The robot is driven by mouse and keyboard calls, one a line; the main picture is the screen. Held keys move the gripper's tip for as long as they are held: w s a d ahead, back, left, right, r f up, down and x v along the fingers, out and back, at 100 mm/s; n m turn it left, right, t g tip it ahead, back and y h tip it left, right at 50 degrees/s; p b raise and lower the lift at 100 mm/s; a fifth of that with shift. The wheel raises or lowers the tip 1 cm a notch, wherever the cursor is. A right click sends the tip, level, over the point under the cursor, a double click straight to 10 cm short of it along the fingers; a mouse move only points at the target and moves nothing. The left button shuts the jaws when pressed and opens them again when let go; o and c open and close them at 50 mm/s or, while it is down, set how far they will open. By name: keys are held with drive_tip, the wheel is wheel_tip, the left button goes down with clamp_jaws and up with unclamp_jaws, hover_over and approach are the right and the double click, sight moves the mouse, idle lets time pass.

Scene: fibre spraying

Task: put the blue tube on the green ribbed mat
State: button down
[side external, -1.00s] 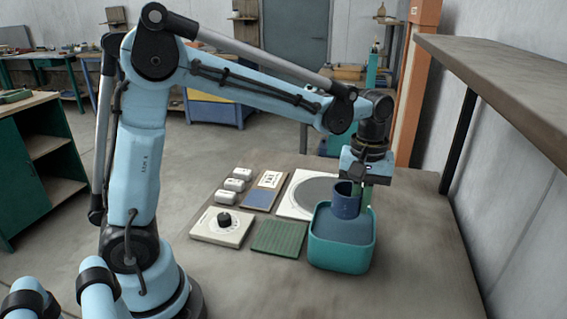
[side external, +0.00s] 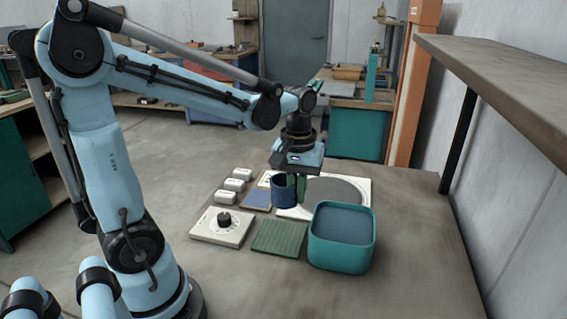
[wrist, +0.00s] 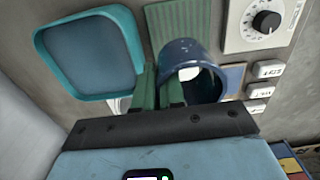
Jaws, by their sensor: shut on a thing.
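The blue tube (side external: 284,190) is held upright by my gripper (side external: 299,186), which is shut on its wall. In the side view it hangs in front of the round grey plate and behind the mat. In the wrist view the tube (wrist: 190,56) shows its open end beside the green fingers (wrist: 158,92). The green ribbed mat (side external: 279,237) lies flat and bare on the table, left of the teal bin. It also shows in the wrist view (wrist: 178,20), partly hidden by the tube.
The teal bin (side external: 340,257) stands right of the mat. A white dial panel (side external: 222,228) lies left of it. A blue pad (side external: 256,199), several small white blocks (side external: 235,184) and a white board with a grey disc (side external: 352,190) lie behind. A shelf (side external: 500,90) overhangs at the right.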

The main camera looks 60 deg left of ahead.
sight(291, 238)
drive_tip(key=shift+s+a+f, duration=0.1)
drive_tip(key=shift+s+f, duration=0.05)
drive_tip(key=shift+f, duration=1.55)
drive_tip(key=shift+s+a+f, duration=0.1)
drive_tip(key=shift+f, duration=1.6)
drive_tip(key=shift+s+a+f, duration=0.1)
drive_tip(key=shift+s+f, duration=0.05)
drive_tip(key=shift+f, duration=1.55)
drive_tip(key=c, duration=1.2)
unclamp_jaws()
drive_tip(key=shift+f, duration=0.1)
drive_tip(key=shift+c, duration=0.2)
wheel_tip(291, 238, up, 12)
